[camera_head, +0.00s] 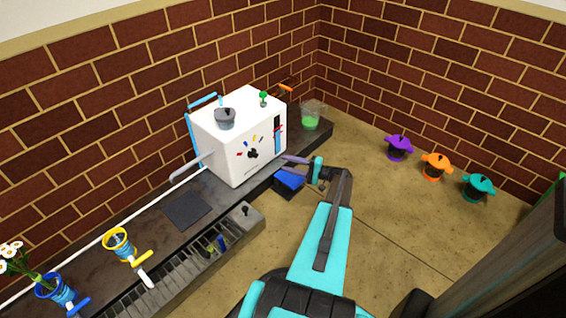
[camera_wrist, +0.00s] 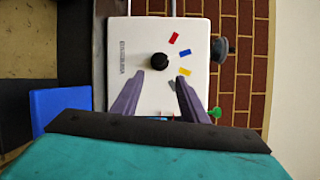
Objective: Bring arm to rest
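My gripper (camera_wrist: 158,97) shows in the wrist view as two purple fingers spread apart, with nothing between them. They face the white box machine (camera_wrist: 148,42), which has a black knob (camera_wrist: 160,61) and small coloured marks on its front. In the head view my arm reaches up from the bottom, and my gripper (camera_head: 294,159) is at the right side of the white machine (camera_head: 238,137). From there only part of the fingers shows, and I cannot tell whether they touch the machine.
A blue block (camera_head: 289,179) lies just below my gripper. A cup of green liquid (camera_head: 311,117) stands right of the machine. Purple (camera_head: 398,148), orange (camera_head: 435,166) and teal (camera_head: 478,187) pots stand on the floor. A blue vase (camera_head: 56,290) and yellow holder (camera_head: 118,243) are at left.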

